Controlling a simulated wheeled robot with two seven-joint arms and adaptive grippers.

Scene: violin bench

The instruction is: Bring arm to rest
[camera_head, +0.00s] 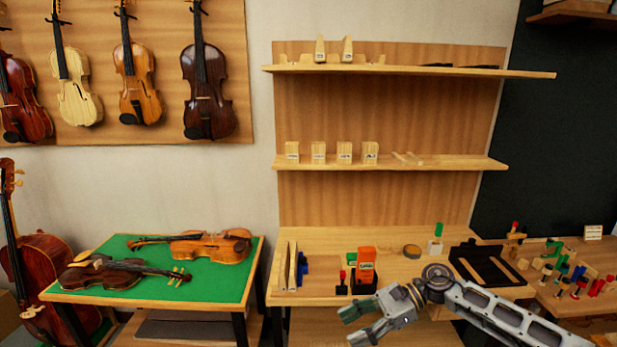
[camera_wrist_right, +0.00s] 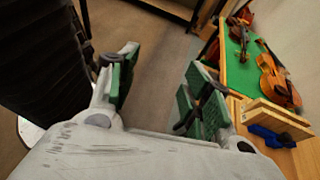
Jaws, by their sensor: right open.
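My right arm comes in from the lower right in the head view. Its gripper (camera_head: 353,325) is open and empty, in front of the wooden bench's (camera_head: 315,298) front edge. In the right wrist view the same gripper (camera_wrist_right: 155,90) shows its two green-padded fingers spread apart, with only floor between them. It touches nothing that I can see. My left gripper is not in view.
The bench holds an orange box (camera_head: 366,266), a blue clamp (camera_head: 303,266), upright wooden pieces (camera_head: 288,266) and a black tray (camera_head: 487,264). A green-topped table (camera_head: 222,278) with two violins stands at left. Open floor (camera_wrist_right: 150,60) shows beyond the fingers.

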